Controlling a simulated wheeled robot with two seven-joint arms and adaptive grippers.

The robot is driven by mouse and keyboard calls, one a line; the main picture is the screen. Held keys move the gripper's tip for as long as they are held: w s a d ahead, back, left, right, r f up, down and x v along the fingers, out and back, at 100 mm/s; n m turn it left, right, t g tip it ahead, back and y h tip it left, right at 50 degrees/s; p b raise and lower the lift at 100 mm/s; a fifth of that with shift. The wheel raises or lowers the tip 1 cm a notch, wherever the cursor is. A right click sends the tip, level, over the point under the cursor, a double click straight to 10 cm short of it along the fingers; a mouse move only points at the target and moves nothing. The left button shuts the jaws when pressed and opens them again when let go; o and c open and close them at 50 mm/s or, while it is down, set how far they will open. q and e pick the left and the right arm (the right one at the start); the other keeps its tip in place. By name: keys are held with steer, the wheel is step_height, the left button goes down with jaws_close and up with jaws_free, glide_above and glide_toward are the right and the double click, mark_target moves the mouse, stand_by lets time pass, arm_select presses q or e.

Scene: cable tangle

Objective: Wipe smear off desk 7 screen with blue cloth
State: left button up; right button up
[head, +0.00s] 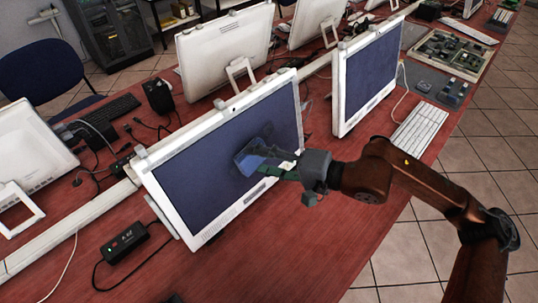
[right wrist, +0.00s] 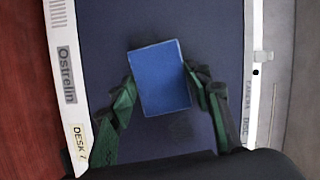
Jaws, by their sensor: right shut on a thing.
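The desk 7 monitor (head: 195,175) has a white frame and a dark blue screen, tilted back on the red desk. Its "DESK 7" label (right wrist: 80,143) shows in the right wrist view. My right gripper (head: 268,158) is in front of the screen, shut on the blue cloth (head: 247,160). The cloth looks like a folded block and also shows between the green fingers in the right wrist view (right wrist: 160,78). It is at or very near the screen; contact is unclear. A faint dark patch below it may be smear or shadow. A dark bit at the head view's bottom edge may be my left gripper.
A second monitor (head: 368,72) stands just right, with a white keyboard (head: 418,130) beside it. A black power box (head: 125,243) with a cable lies left of the desk 7 monitor. More monitors and loose cables stand behind. The desk in front is mostly clear.

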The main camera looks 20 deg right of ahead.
arm_select(q)
steer(key=shift+s+f+b, duration=0.35)
steer(key=shift+s+f, duration=0.05)
steer(key=shift+f, duration=0.1)
arm_select(e)
steer(key=shift+s+a+f, duration=0.4)
steer(key=shift+a+f, duration=0.1)
steer(key=shift+a, duration=0.5)
steer(key=shift+s+a+f, duration=0.45)
steer(key=shift+a+f, duration=0.05)
steer(key=shift+a, duration=0.45)
steer(key=shift+s+a+f, duration=0.4)
steer(key=shift+a+f, duration=0.1)
steer(key=shift+a, duration=0.5)
arm_select(q)
steer(key=shift+w+r+p, duration=0.4)
steer(key=shift+r+p, duration=0.1)
steer(key=shift+p, duration=0.05)
arm_select(e)
steer(key=s+d+r, duration=0.1)
steer(key=s+d, duration=0.1)
steer(key=s, duration=0.3)
steer(key=shift+s+d+r, duration=0.2)
steer(key=shift+s+r, duration=0.15)
